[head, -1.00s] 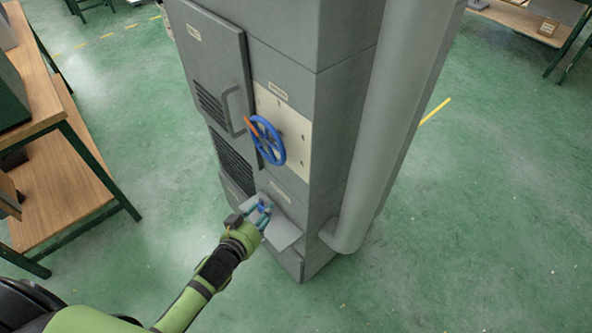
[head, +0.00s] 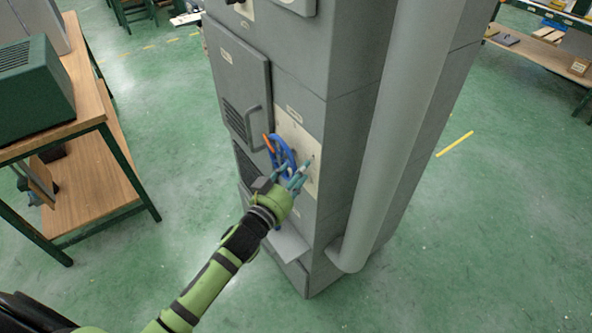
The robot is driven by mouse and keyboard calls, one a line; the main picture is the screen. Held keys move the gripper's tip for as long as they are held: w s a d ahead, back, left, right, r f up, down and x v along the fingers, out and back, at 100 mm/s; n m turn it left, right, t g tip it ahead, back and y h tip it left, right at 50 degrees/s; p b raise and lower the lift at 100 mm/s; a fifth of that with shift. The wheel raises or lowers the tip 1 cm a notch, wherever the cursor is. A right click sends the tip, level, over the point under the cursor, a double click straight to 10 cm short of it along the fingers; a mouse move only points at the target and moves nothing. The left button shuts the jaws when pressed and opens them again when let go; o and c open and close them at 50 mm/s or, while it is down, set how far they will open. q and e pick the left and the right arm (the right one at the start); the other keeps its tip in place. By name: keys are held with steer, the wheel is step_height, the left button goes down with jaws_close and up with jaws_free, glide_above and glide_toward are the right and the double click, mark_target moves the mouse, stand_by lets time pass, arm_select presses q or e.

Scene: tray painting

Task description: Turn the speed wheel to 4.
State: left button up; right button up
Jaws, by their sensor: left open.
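The blue speed wheel (head: 277,150) is mounted on a pale plate (head: 310,146) on the grey cabinet's front. An orange mark (head: 268,143) shows at its upper left. My left gripper (head: 294,176) is open at the wheel's lower right and covers part of it. I cannot tell whether the fingers touch the rim. Any numbers on the plate are too small to read. My right gripper is not in view.
The grey cabinet (head: 357,100) has a door with a handle (head: 253,130) left of the wheel and a small grey shelf (head: 288,244) below. A wooden bench (head: 90,85) stands at the left.

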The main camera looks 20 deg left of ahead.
arm_select(q)
jaws_close()
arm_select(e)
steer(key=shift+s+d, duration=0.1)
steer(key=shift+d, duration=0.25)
arm_select(q)
steer(key=shift+f, duration=0.1)
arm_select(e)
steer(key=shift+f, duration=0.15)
